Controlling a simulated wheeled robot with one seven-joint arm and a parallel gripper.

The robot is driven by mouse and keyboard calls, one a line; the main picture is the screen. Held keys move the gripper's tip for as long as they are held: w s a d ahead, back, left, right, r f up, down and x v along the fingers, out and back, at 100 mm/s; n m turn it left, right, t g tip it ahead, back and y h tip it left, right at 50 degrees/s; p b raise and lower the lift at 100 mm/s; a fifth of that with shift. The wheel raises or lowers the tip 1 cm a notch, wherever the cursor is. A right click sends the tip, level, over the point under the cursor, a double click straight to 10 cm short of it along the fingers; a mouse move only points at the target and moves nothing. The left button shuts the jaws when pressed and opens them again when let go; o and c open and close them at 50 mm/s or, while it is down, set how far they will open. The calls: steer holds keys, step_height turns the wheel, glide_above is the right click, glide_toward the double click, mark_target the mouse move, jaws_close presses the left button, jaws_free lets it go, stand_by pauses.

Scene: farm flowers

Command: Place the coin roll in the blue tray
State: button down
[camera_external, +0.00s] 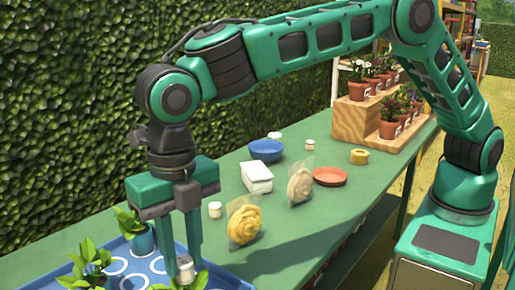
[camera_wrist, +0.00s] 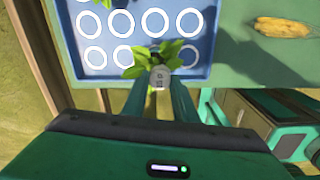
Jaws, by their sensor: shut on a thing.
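My gripper (camera_external: 183,262) is shut on the coin roll (camera_external: 185,270), a small pale cylinder, upright between the fingertips. In the wrist view the coin roll (camera_wrist: 159,77) shows end-on between the fingers. The blue tray (camera_external: 218,279) with white rings is at the lower left of the outside view, and my gripper is over its right part. In the wrist view the tray (camera_wrist: 142,66) fills the top middle, and the coin roll is over its near edge area, in front of a green plant (camera_wrist: 170,50). Whether the roll touches the tray or plant I cannot tell.
Potted plants (camera_external: 142,237) stand on the tray. Two bags (camera_external: 245,222), small white jars (camera_external: 215,210), a white box (camera_external: 257,178), a blue bowl (camera_external: 266,150) and an orange dish (camera_external: 330,176) stand further along the green table (camera_external: 290,240). A hedge (camera_external: 60,120) is behind.

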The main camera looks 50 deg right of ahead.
steer(key=w+d+f, duration=0.1)
steer(key=w+f, duration=0.1)
steer(key=w, duration=0.1)
steer(key=w+d+f, duration=0.1)
steer(key=w+f, duration=0.1)
steer(key=w, duration=0.2)
steer(key=w+d+f, duration=0.1)
steer(key=w+f, duration=0.1)
steer(key=w, duration=0.1)
steer(key=shift+w+d+f, duration=0.3)
steer(key=shift+d+f, duration=0.05)
steer(key=shift+d, duration=0.05)
steer(key=shift+f, duration=1.95)
steer(key=c, duration=1.4)
jaws_free()
steer(key=shift+f, duration=0.15)
step_height(320, 180, up, 12)
